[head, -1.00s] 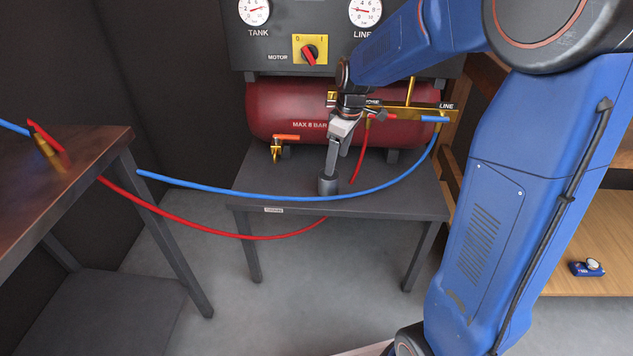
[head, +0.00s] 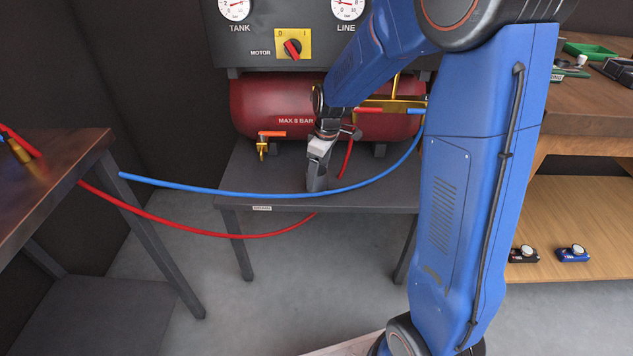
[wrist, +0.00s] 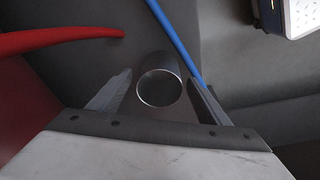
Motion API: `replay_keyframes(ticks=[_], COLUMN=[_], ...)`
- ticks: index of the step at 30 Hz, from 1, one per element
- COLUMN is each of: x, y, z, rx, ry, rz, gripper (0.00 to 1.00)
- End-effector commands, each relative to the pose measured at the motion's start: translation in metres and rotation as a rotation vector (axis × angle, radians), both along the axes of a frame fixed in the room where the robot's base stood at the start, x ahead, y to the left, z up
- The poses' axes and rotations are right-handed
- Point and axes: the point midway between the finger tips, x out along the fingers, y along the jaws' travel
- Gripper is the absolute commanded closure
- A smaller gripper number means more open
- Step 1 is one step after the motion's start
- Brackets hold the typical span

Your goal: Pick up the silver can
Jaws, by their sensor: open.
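The silver can (wrist: 160,78) is a small dark-grey metal cylinder, seen from above with its round rim toward the wrist camera. It stands on the grey bench (head: 366,200) in front of the red compressor tank. My gripper (wrist: 157,93) is open, with one finger to the left and one to the right of the can. A gap shows on each side in the wrist view. In the head view my gripper (head: 317,176) is down at the can, near the bench's front edge, and largely hides it.
A blue hose (wrist: 173,38) passes close by the can and my right finger; a red hose (wrist: 60,38) lies to the left. The compressor tank (head: 270,105) stands just behind. A wooden table (head: 50,180) is at the left, shelves (head: 580,200) at the right.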

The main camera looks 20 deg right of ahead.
Motion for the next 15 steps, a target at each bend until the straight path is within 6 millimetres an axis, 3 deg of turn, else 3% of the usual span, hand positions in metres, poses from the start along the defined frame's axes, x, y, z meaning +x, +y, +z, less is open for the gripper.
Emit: replay_keyframes(ticks=[6, 15], x=[0.003, 0.003], y=[0.004, 0.004], z=[-0.026, -0.03], rx=[0.0, 0.0], ry=[0.003, 0.0], rz=[0.0, 0.0], gripper=[0.29, 0.29])
